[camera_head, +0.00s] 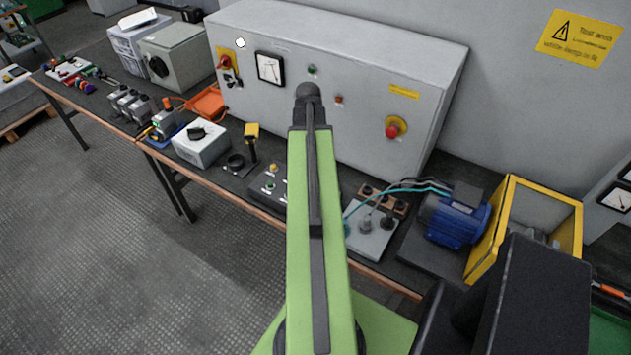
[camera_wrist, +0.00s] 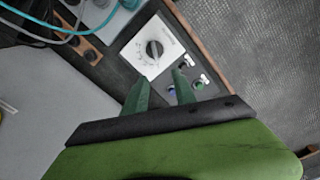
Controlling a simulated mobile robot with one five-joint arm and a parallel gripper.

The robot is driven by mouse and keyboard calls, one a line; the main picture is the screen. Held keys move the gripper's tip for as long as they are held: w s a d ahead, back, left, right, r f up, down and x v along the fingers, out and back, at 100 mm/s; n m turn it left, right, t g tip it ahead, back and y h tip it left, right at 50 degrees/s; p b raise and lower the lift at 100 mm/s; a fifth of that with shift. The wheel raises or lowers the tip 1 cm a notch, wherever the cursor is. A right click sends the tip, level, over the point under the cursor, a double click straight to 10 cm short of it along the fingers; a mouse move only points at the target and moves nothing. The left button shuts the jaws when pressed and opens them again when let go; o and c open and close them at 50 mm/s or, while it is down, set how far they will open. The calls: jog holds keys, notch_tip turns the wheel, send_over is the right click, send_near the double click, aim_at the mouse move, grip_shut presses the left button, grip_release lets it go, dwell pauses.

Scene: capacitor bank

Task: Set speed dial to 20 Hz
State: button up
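The speed dial (camera_wrist: 153,49) is a round black knob on a white square plate with scale marks around it. It shows in the wrist view, above centre. A pale pointer line shows on the knob, but the scale numbers are too small to read. My gripper (camera_wrist: 160,77) has two green fingers, apart and with nothing between them. The fingertips lie just below the dial plate in the wrist view and do not visibly touch the knob. In the head view my green arm covers this part of the bench, and neither the dial nor the gripper can be made out.
A dark control box (camera_head: 270,184) with buttons sits left of my arm. Beside the dial are a green button (camera_wrist: 198,85) and a blue one (camera_wrist: 171,91). A blue motor (camera_head: 455,218), a yellow frame (camera_head: 488,222) and a grey cabinet (camera_head: 360,75) stand around. Cables cross the bench.

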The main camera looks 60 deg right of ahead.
jog(key=f+b, duration=0.5)
jog(key=b, duration=0.1)
jog(key=f+b, duration=0.5)
jog(key=f, duration=0.1)
jog(key=s+d+f+b, duration=0.1)
jog(key=f+b, duration=0.5)
jog(key=shift+f+b, duration=0.25)
jog(key=shift+b, duration=0.1)
jog(key=shift+r, duration=0.15)
